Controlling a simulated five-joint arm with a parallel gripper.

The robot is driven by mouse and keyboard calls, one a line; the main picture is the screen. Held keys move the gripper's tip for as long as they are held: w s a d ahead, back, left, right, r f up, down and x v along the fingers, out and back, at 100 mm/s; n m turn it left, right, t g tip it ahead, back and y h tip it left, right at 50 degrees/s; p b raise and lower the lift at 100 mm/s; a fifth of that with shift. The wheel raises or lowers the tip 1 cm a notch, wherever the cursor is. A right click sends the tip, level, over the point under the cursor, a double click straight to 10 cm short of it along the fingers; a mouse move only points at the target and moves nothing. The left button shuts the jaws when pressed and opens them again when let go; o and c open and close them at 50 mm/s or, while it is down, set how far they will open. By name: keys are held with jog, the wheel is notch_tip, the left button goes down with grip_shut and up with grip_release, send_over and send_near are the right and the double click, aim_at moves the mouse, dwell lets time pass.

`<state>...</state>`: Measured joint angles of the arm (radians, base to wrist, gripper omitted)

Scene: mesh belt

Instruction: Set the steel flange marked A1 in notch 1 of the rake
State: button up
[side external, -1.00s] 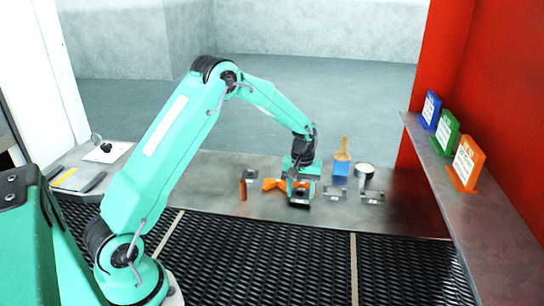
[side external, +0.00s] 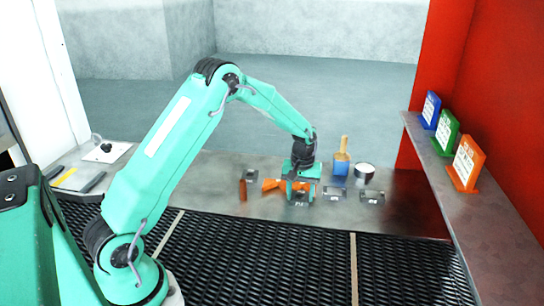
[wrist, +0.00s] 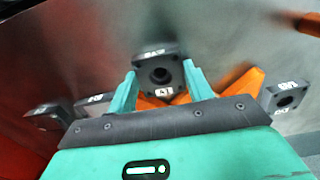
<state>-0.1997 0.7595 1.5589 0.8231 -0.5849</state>
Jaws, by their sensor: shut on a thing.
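My gripper (wrist: 160,76) has its two teal fingers on either side of a dark grey flange (wrist: 159,62) and is shut on it. Its square face has a round hole, and a white label below reads like A1, though blurred. In the side external view my gripper (side external: 300,189) is low over the steel bench, with a dark labelled plate (side external: 299,200) just below its fingers. The orange rake (side external: 270,184) lies beside and behind the gripper; its arms (wrist: 240,85) show behind the held flange in the wrist view. The numbered notches cannot be made out.
Other dark labelled plates lie on the bench: one at back left (side external: 251,174) and two at right (side external: 335,194) (side external: 372,198). A blue brush (side external: 341,165) and a metal cup (side external: 364,173) stand behind them. Black mesh belt (side external: 260,255) lies in front.

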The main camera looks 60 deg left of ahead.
jog(key=o, duration=1.4)
notch_tip(320, 180, up, 8)
jog(key=shift+f, duration=0.15)
